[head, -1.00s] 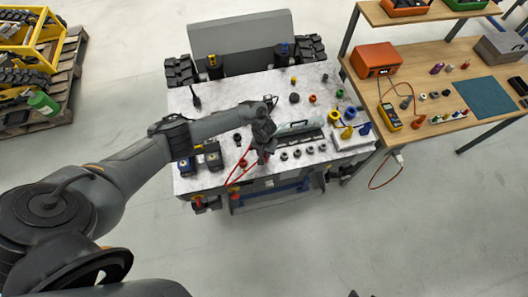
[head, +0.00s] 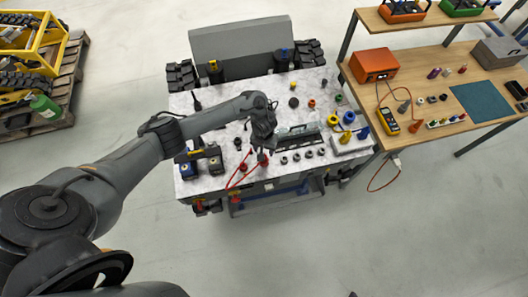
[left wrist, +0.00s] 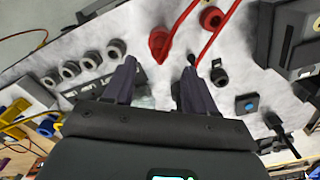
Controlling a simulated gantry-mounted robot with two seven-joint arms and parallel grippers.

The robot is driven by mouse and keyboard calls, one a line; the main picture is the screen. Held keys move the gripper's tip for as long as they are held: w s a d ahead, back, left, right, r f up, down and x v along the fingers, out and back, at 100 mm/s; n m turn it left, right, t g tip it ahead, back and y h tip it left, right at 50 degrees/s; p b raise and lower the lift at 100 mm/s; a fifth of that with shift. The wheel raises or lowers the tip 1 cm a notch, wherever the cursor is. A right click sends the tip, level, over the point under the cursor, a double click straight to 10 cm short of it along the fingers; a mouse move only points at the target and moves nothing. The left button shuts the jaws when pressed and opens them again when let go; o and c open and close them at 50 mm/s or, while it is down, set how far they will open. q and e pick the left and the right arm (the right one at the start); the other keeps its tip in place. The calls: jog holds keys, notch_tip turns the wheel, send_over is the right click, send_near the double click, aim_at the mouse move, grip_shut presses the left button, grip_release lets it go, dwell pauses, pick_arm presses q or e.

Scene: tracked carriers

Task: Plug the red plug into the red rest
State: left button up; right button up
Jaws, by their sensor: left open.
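The red plug (left wrist: 158,42) lies on the marbled tabletop with a red cable running from it. In the left wrist view it appears between and just beyond my left gripper's fingertips (left wrist: 160,62). The fingers are apart with nothing visible held between them. The red rest, apparently the red ring (left wrist: 210,18), is to the right of the plug in the wrist view. In the head view, my left gripper (head: 262,150) is over the front middle of the table, and the red ring (head: 243,168) is to its left. The gripper partly hides the plug area. My right gripper is not visible.
Several grey ring sockets (left wrist: 92,60) stand in a row to the left in the wrist view. A blue-buttoned block (left wrist: 247,104) and a dark box (left wrist: 292,35) are to the right. Yellow and blue parts (head: 348,117) stand at the table's right.

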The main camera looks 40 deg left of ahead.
pick_arm(q)
jog(key=shift+r, duration=1.7)
